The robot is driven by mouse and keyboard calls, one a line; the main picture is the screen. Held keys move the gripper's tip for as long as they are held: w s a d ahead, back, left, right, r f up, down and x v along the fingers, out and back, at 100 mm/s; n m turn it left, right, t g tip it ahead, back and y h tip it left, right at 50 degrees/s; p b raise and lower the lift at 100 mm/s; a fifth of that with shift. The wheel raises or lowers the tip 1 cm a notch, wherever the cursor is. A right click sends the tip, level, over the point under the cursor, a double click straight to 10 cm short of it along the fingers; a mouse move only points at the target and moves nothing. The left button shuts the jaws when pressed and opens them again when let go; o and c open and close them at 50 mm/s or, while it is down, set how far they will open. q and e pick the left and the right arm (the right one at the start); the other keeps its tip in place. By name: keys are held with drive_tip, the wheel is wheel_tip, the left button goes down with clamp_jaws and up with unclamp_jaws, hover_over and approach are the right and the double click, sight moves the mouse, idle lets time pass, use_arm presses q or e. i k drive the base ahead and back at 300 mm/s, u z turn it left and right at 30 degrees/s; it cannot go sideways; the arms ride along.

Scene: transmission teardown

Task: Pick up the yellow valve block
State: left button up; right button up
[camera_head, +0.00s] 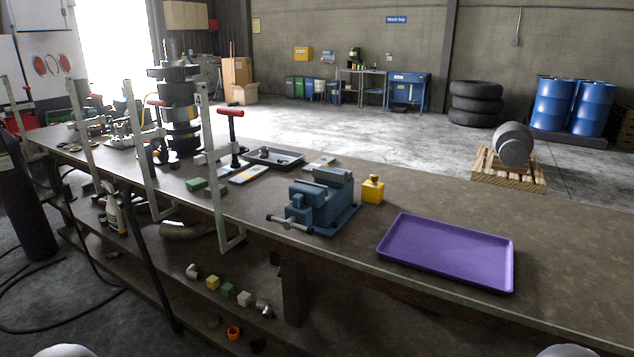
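A yellow valve block (372,191) with a small knob on top stands upright on the workbench (570,265). It is just right of the blue vise (318,205) and behind the left end of the purple tray (445,252). Nothing covers it from this side. A smaller yellow block (212,283) lies on the lower shelf among several small parts. Neither of my grippers is in view; only pale rounded parts, probably of my arms, show at the bottom edge.
The purple tray is empty. The vise handle (288,223) sticks out toward the front edge. Clamps with upright bars (216,185) stand along the bench edge to the left. A dark tray (273,157) lies behind the vise. The bench right of the purple tray is clear.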

sight(371, 192)
drive_tip(key=z, duration=0.1)
drive_tip(key=i, duration=0.9)
drive_tip(key=u, duration=0.1)
